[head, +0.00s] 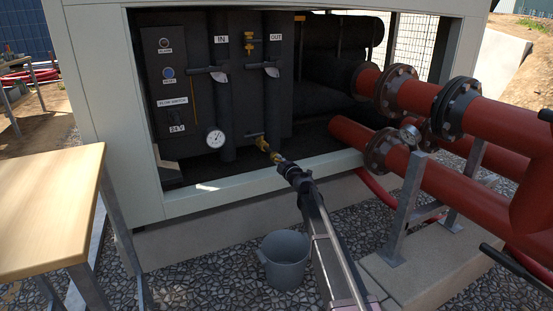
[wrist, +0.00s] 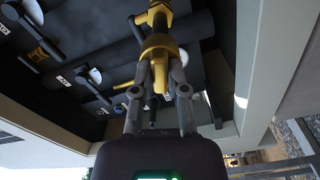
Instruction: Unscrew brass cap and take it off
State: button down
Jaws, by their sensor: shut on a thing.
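The brass cap (wrist: 160,48) sits at the end of a brass fitting with a black section (wrist: 158,10) in the wrist view. My gripper (wrist: 161,72) has one grey finger on each side of the cap and is shut on it. In the head view, the brass fitting (head: 264,146) sticks out of the chiller's lower front, and my gripper (head: 277,158) meets its end. The cap still lines up with the fitting; I cannot see a gap between them. The fingers partly hide the cap.
A grey bucket (head: 284,262) stands on the gravel beside my arm. A wooden table (head: 48,205) is at the left. Red flanged pipes (head: 430,98) run at the right. A pressure gauge (head: 215,138) and the IN and OUT pipes are behind the fitting. The cabinet's lower sill (head: 230,187) lies beneath.

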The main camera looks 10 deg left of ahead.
jog(key=c, duration=0.6)
grip_release()
jog(key=shift+o, duration=0.6)
